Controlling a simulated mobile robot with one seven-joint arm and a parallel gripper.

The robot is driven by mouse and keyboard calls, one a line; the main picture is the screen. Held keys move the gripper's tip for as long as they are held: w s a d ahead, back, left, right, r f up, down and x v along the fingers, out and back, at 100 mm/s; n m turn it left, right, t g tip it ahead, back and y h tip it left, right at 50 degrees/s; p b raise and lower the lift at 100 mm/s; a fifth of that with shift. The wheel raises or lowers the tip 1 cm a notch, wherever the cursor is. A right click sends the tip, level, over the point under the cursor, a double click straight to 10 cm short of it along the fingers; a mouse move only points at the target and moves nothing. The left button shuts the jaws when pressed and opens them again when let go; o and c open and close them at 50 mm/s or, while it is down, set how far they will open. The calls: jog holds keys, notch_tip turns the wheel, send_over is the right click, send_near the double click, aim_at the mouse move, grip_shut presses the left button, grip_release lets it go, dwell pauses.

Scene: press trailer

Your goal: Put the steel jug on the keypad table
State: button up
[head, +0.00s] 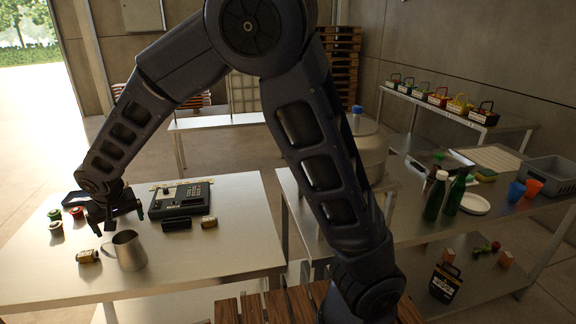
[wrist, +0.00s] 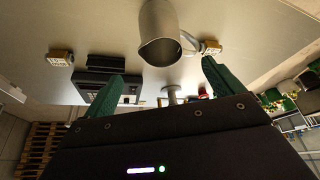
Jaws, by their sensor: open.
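The steel jug (head: 126,251) stands upright on the keypad table (head: 235,250), near its front left part, with its handle on the left in the head view. The keypad device (head: 180,197) sits farther back on the same table. My gripper (head: 118,219) is open and empty, just behind the jug and apart from it. In the wrist view the jug (wrist: 159,28) appears upside down beyond the gap between the green fingers of my gripper (wrist: 163,70), its open mouth facing the camera and its handle to the right.
A small yellow-labelled block (head: 88,256) lies just left of the jug, and another (head: 209,222) is near the keypad. Small round items (head: 56,227) sit at the table's left. The keypad table's front right is clear.

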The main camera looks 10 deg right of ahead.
jog(key=w+d+r+m, duration=0.1)
jog(key=w+d+r, duration=0.3)
jog(key=d, duration=0.7)
jog(key=w+d+r+m+g, duration=0.1)
jog(key=w+d+r, duration=0.2)
jog(key=d, duration=0.8)
jog(key=w+d+r+m, duration=0.1)
jog(key=w+d+r, duration=0.3)
jog(key=d, duration=0.6)
jog(key=s+d+r+m, duration=0.1)
jog(key=s+d+r, duration=0.15)
jog(key=d, duration=0.55)
jog(key=s+d+r, duration=0.2)
jog(key=s+d, duration=0.1)
jog(key=d, duration=0.6)
jog(key=s+d+m+t+h, duration=0.1)
jog(key=s+d+h, duration=0.1)
jog(key=s+d, duration=0.7)
jog(key=shift+s+d+f+t, duration=0.3)
jog(key=shift+s+d, duration=0.1)
jog(key=shift+s, duration=0.65)
